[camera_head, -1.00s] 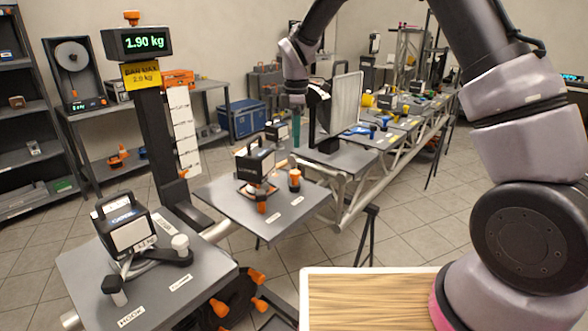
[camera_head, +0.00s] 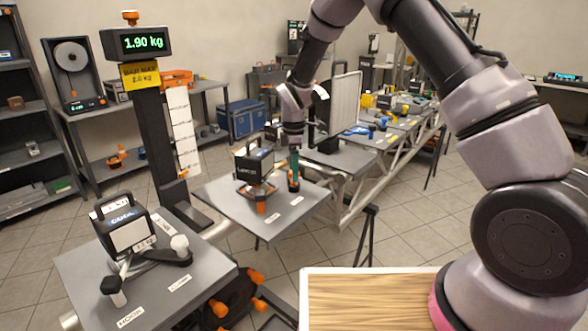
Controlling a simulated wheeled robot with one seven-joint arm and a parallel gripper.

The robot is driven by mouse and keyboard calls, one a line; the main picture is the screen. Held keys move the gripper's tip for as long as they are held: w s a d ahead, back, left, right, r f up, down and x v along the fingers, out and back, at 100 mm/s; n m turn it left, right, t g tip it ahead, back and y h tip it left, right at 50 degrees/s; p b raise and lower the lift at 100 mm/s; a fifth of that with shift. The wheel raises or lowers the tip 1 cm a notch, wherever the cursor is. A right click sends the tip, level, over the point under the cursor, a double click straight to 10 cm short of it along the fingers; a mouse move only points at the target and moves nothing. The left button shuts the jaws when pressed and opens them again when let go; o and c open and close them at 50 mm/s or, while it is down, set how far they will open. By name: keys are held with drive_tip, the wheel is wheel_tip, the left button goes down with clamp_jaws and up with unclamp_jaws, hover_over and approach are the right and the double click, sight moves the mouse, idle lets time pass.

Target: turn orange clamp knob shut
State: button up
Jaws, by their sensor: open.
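A black lamp-like unit (camera_head: 254,163) stands on the middle grey plate (camera_head: 240,218), with an orange clamp part (camera_head: 261,203) at its front. Just right of it, an orange knob (camera_head: 294,186) stands on the same plate, mostly hidden by my gripper. My gripper (camera_head: 293,172) points down right at this knob, its greenish fingers around or just in front of it. The jaws are open; whether they touch the knob I cannot tell.
A white panel (camera_head: 346,103) stands close behind and right of my gripper. A wooden board (camera_head: 370,298) is at the front.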

clamp_jaws()
idle(1.4)
